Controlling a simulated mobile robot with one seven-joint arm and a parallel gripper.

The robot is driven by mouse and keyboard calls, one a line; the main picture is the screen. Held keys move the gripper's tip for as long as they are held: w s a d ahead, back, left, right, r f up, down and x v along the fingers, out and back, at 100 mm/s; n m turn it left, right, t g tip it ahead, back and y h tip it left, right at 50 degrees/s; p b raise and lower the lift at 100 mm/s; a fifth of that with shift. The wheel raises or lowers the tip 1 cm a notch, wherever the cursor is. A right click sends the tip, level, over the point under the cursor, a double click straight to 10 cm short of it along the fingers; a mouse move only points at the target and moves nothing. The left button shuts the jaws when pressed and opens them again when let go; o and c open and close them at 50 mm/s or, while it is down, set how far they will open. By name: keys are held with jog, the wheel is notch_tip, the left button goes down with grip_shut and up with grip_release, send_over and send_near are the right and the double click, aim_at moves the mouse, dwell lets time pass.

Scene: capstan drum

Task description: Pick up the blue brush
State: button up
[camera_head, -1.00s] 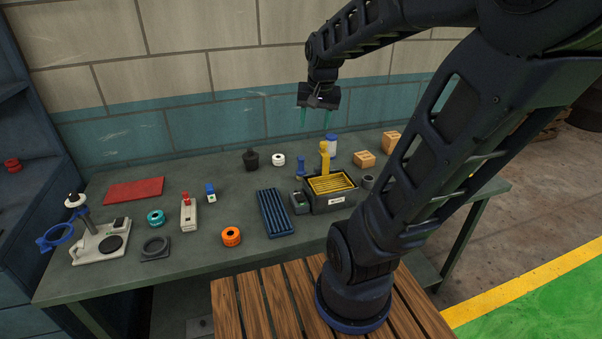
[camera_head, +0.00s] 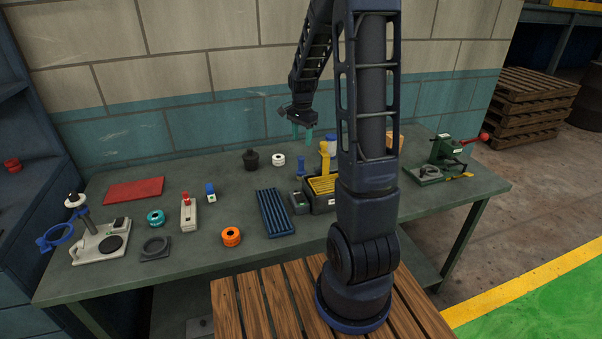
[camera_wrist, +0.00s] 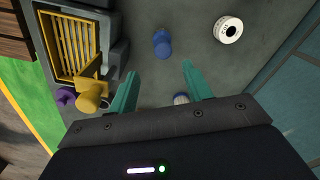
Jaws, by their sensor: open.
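A small blue upright piece (camera_head: 300,166), which looks like the blue brush, stands on the table just left of the dark box. In the wrist view the blue brush (camera_wrist: 162,42) is seen from above, slightly beyond the gap between my fingertips. My gripper (camera_head: 302,135) hangs above the back of the table with its teal fingers pointing down. In the wrist view my gripper (camera_wrist: 160,70) is open, with nothing between its fingers. It is apart from the brush.
The dark box (camera_head: 318,209) with yellow slats and a yellow upright piece (camera_head: 324,158) stand close to the brush. A white roll (camera_head: 278,160) and a black weight (camera_head: 250,159) are behind left. A blue ribbed tray (camera_head: 275,213) lies in front. A green machine (camera_head: 446,152) stands right.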

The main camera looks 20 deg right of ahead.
aim_at(301, 157)
jog(key=shift+w+d+f+m, duration=0.15)
jog(key=shift+w+f, duration=0.15)
jog(key=shift+f, duration=0.15)
jog(key=shift+w+a+f+m, duration=0.15)
jog(key=shift+w+f, duration=0.1)
jog(key=shift+f, duration=0.2)
jog(key=shift+d+f, duration=0.1)
jog(key=shift+f, duration=0.2)
jog(key=shift+s+f, duration=0.1)
jog(key=shift+f, duration=5.05)
jog(key=shift+c, duration=0.2)
grip_shut()
